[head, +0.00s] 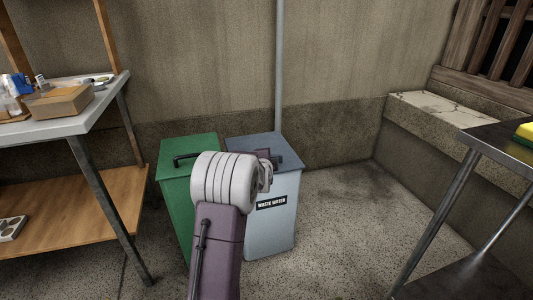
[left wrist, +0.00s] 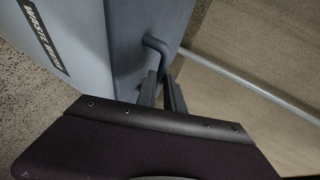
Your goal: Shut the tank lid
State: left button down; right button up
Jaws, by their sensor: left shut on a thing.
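The grey tank (head: 272,215) labelled "WASTE WATER" stands on the floor against the wall. Its blue-grey lid (head: 250,143) looks level on top of the tank; my arm hides part of its front edge. The lid's dark bar handle (left wrist: 158,46) shows in the left wrist view. My left gripper (left wrist: 163,78) is shut on this handle, with a finger on each side. In the head view my left gripper (head: 266,162) is at the lid, partly hidden by my own wrist. My right gripper is in neither view.
A green bin (head: 173,190) with its own dark handle stands close on the left of the tank. A metal-topped table (head: 70,122) with boxes is at the left. A dark metal table (head: 500,140) is at the right. The floor right of the tank is clear.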

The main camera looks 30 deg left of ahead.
pick_arm(q)
jog(key=shift+s+d+f, duration=0.1)
jog(key=shift+f, duration=0.4)
jog(key=shift+s+d+f, duration=0.1)
jog(key=shift+f, duration=0.4)
jog(key=c, duration=1.7)
grip_release()
jog(key=shift+s+d+r, duration=0.25)
jog(key=shift+s+r, duration=0.05)
jog(key=shift+s, duration=0.1)
jog(key=p+v, duration=0.1)
jog(key=v, duration=0.1)
jog(key=p+v, duration=0.2)
jog(key=v, duration=0.1)
jog(key=p+v, duration=0.1)
jog(key=v, duration=0.2)
jog(key=shift+r, duration=0.35)
